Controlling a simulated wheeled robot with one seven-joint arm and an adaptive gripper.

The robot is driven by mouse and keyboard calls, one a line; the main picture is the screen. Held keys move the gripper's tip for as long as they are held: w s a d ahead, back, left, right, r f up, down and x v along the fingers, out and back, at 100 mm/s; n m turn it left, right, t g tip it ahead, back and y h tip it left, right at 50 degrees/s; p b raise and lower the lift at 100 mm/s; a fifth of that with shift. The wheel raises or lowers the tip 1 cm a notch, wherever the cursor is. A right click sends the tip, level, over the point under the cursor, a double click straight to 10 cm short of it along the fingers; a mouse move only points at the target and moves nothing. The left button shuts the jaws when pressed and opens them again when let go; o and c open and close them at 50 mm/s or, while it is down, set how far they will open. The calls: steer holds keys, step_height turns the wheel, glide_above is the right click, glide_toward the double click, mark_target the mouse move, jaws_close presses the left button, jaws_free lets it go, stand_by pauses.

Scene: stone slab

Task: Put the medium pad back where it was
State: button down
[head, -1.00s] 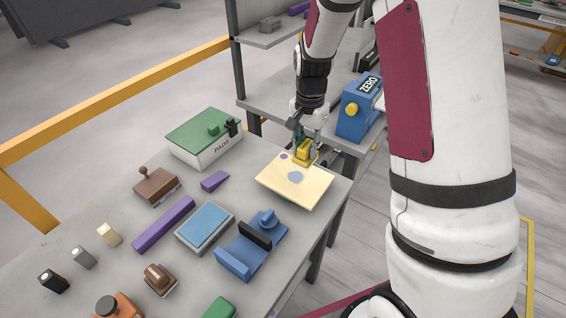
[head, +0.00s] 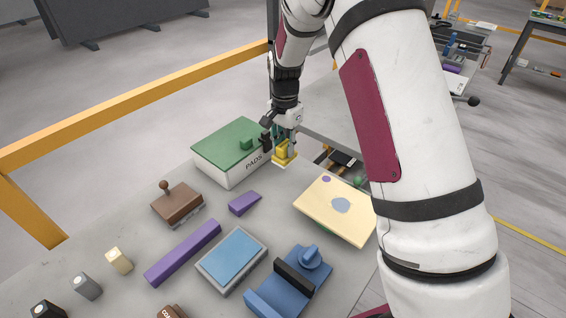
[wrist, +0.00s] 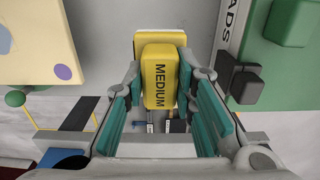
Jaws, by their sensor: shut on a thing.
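The medium pad, a yellow block marked MEDIUM on a wider yellow base, shows in the head view (head: 284,157) and in the wrist view (wrist: 158,72). My gripper (head: 284,142) is shut on its upper block; the teal fingers lie on both sides of it in the wrist view (wrist: 160,105). The pad is upright, right beside the front right end of the white PADS box (head: 243,170) with its green lid (head: 222,142). I cannot tell whether its base touches the grey slab (head: 225,225).
A cream board (head: 335,213) with coloured spots lies right of the pad. A purple wedge (head: 245,203), a brown stamp (head: 177,204), a long purple bar (head: 183,252), a blue-topped pad (head: 232,255) and a blue holder (head: 290,285) stand nearer. Bare slab lies between board and box.

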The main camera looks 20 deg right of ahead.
mark_target(285, 160)
steer(key=shift+f, duration=2.8)
steer(key=shift+f, duration=0.1)
steer(key=c, duration=1.3)
jaws_free()
